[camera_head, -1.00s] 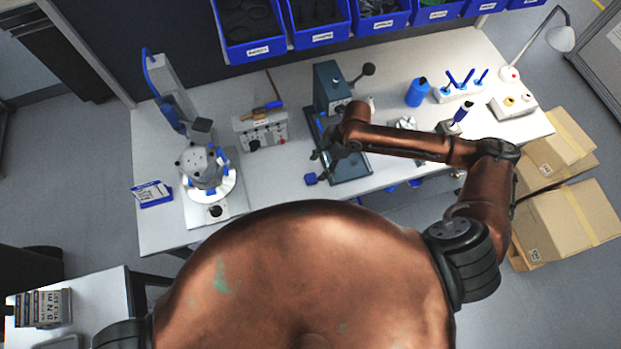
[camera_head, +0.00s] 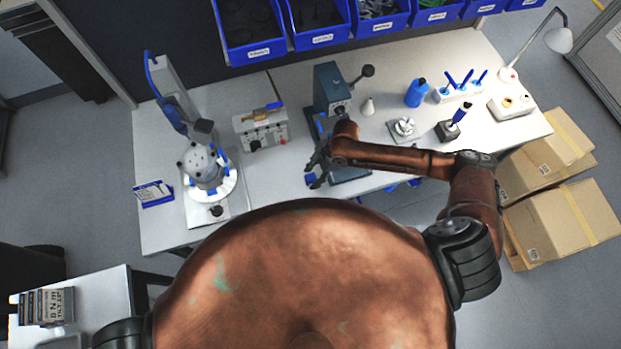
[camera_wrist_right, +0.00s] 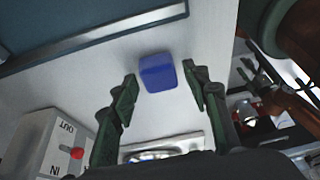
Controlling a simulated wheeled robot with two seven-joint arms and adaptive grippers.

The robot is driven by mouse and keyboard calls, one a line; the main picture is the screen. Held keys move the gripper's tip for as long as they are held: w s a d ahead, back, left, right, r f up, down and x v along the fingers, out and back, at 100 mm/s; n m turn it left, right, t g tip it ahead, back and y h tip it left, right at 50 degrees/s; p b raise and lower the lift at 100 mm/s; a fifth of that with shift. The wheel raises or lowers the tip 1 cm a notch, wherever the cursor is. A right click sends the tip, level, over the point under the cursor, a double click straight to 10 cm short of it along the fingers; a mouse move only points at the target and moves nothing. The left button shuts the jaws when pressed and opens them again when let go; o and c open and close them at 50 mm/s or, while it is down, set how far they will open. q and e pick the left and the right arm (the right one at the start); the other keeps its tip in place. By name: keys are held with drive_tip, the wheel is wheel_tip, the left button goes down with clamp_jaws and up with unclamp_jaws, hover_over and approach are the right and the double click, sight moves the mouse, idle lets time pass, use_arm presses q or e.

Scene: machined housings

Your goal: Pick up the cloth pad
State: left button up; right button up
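The cloth pad is a small blue block-like piece lying on the white bench, just left of the press base, in the head view (camera_head: 309,179). In the right wrist view the blue pad (camera_wrist_right: 158,73) lies ahead of and between my fingertips. My right gripper (camera_head: 317,170) is at the pad and partly covers it in the head view. In the right wrist view my right gripper (camera_wrist_right: 161,84) is open, one finger on each side of the pad, with gaps on both sides. My left gripper is not in view.
The teal press (camera_head: 330,88) and its base (camera_wrist_right: 90,35) stand close to the pad. A control box (camera_head: 262,130) with a red knob sits to the left. A round fixture (camera_head: 205,170) stands farther left. A blue bottle (camera_head: 416,93) is at the right.

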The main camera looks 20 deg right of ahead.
sight(308, 178)
drive_tip(key=c, duration=0.9)
drive_tip(key=shift+r, duration=0.2)
drive_tip(key=shift+r, duration=0.25)
wheel_tip(308, 178, up, 2)
drive_tip(key=shift+w+r+b, duration=0.1)
drive_tip(key=shift+r+b, duration=0.15)
drive_tip(key=shift+b, duration=0.3)
drive_tip(key=shift+s+d+r+p, duration=0.35)
drive_tip(key=shift+s+r+p, duration=0.35)
drive_tip(key=shift+s+r, duration=1.3)
drive_tip(key=shift+s+d+r+p, duration=0.3)
drive_tip(key=shift+s+r+p, duration=0.65)
drive_tip(key=shift+s, duration=1.75)
drive_tip(key=shift+s+d+r+p, duration=0.4)
drive_tip(key=shift+s+r, duration=1.55)
drive_tip(key=shift+s, duration=0.4)
